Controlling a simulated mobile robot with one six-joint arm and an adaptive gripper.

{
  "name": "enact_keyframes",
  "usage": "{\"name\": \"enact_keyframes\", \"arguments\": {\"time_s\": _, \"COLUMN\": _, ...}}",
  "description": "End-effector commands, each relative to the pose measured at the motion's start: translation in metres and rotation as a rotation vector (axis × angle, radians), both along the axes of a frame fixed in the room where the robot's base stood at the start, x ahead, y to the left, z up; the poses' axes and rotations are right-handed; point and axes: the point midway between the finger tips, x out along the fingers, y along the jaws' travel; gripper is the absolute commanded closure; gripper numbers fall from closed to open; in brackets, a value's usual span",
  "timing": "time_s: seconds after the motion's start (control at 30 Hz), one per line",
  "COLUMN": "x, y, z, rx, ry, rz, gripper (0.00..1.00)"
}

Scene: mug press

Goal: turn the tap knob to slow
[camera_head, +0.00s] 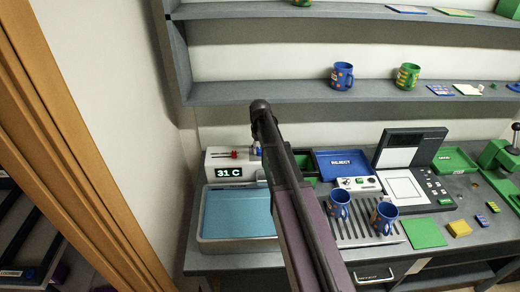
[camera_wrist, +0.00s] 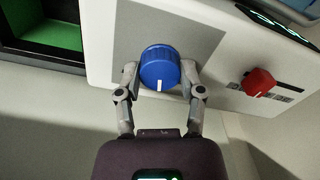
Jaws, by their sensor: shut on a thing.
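The tap knob (camera_wrist: 160,68) is a round blue knob with a white pointer mark on a grey panel, in the middle of the wrist view. The mark points toward the bottom of that view. My gripper (camera_wrist: 160,82) has one finger on each side of the knob and is shut on it. In the head view my arm hides most of the knob and the gripper. The white tap unit (camera_head: 230,155) stands behind the blue-floored basin (camera_head: 238,212), and its display reads 31 C. A red slider knob (camera_wrist: 258,82) sits right of the blue knob; labels by the knob are not readable.
A blue REJECT tray (camera_head: 342,163) and a white control box (camera_head: 358,184) are right of my arm. Two blue mugs, one of them the left mug (camera_head: 340,204), stand on a slatted rack. Shelves with mugs (camera_head: 342,76) hang above. A wall closes the left side.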

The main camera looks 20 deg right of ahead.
Motion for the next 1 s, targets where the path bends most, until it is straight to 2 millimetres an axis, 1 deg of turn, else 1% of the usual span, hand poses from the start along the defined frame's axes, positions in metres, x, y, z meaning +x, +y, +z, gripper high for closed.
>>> {"name": "enact_keyframes", "arguments": {"time_s": 0.2, "x": -0.001, "y": 0.0004, "z": -0.0005, "rx": 0.001, "ry": 0.002, "rz": -0.143, "gripper": 0.97}}
{"name": "enact_keyframes", "arguments": {"time_s": 0.33, "x": -0.0011, "y": 0.0004, "z": -0.0005, "rx": 0.001, "ry": 0.002, "rz": -0.196, "gripper": 0.97}}
{"name": "enact_keyframes", "arguments": {"time_s": 0.53, "x": -0.0011, "y": 0.0005, "z": -0.0005, "rx": 0.001, "ry": 0.002, "rz": -0.233, "gripper": 0.97}}
{"name": "enact_keyframes", "arguments": {"time_s": 0.87, "x": -0.0013, "y": 0.0005, "z": -0.0005, "rx": 0.001, "ry": 0.002, "rz": -0.236, "gripper": 0.97}}
{"name": "enact_keyframes", "arguments": {"time_s": 0.9, "x": -0.0013, "y": 0.0005, "z": -0.0005, "rx": 0.001, "ry": 0.002, "rz": -0.236, "gripper": 0.47}}
{"name": "enact_keyframes", "arguments": {"time_s": 0.97, "x": -0.0013, "y": 0.0005, "z": -0.0005, "rx": 0.001, "ry": 0.002, "rz": -0.235, "gripper": 0.29}}
{"name": "enact_keyframes", "arguments": {"time_s": 1.0, "x": -0.0012, "y": 0.0005, "z": -0.0005, "rx": 0.001, "ry": 0.002, "rz": -0.235, "gripper": 0.17}}
